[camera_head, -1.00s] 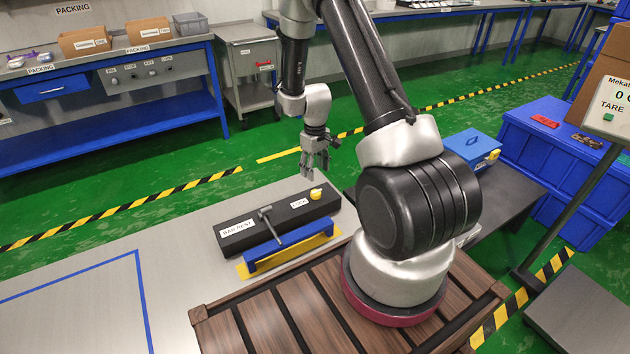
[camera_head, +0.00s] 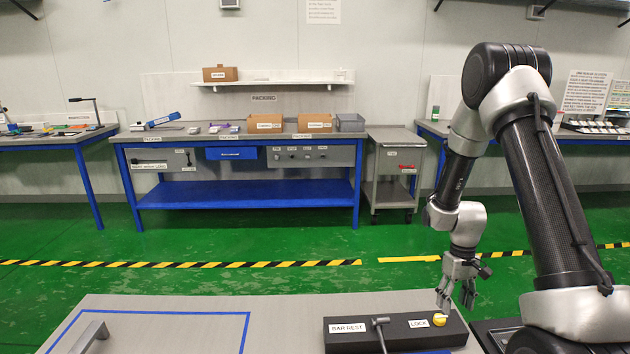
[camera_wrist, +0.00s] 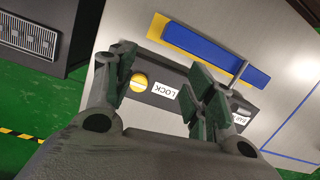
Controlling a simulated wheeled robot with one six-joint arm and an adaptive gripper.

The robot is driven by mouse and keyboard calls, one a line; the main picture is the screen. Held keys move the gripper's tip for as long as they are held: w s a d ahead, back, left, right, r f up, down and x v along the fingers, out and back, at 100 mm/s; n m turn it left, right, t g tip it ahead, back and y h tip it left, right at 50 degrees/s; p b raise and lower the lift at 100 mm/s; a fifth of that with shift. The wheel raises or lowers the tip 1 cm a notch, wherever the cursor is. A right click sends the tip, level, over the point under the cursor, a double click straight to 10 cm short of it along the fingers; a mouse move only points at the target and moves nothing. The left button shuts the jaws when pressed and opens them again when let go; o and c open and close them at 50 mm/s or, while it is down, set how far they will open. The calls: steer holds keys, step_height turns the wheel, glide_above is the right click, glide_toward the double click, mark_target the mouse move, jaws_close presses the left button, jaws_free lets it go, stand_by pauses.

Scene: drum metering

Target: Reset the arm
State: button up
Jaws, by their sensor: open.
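My gripper (camera_head: 457,294) is open and empty. In the head view it hangs from my arm, fingers pointing down, near the right end of a black block labelled BAR REST and LOCK (camera_head: 395,332). A yellow knob (camera_head: 439,319) sits on the block beside the LOCK label. In the wrist view my gripper (camera_wrist: 160,82) has its fingers spread, with the yellow knob (camera_wrist: 138,83) and the LOCK label showing between them.
The block is on a grey tabletop (camera_head: 160,315) with a blue taped outline and a grey handle (camera_head: 90,337) at its left. Beyond it is green floor with yellow-black tape. A blue packing bench (camera_head: 240,195) and a grey cart (camera_head: 392,175) stand against the wall.

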steer(key=s+a+r+t, duration=0.1)
steer(key=s+r+t, duration=0.1)
steer(key=s+r, duration=0.5)
steer(key=s+a+r+m+t, duration=0.1)
steer(key=s+r, duration=0.6)
steer(key=r, duration=1)
steer(key=s+a+r+t, duration=0.2)
steer(key=s+r, duration=0.5)
steer(key=r, duration=0.4)
steer(key=shift+s+a+r+m+t, duration=0.2)
steer(key=shift+a+r+m+t, duration=0.15)
steer(key=shift+t, duration=0.35)
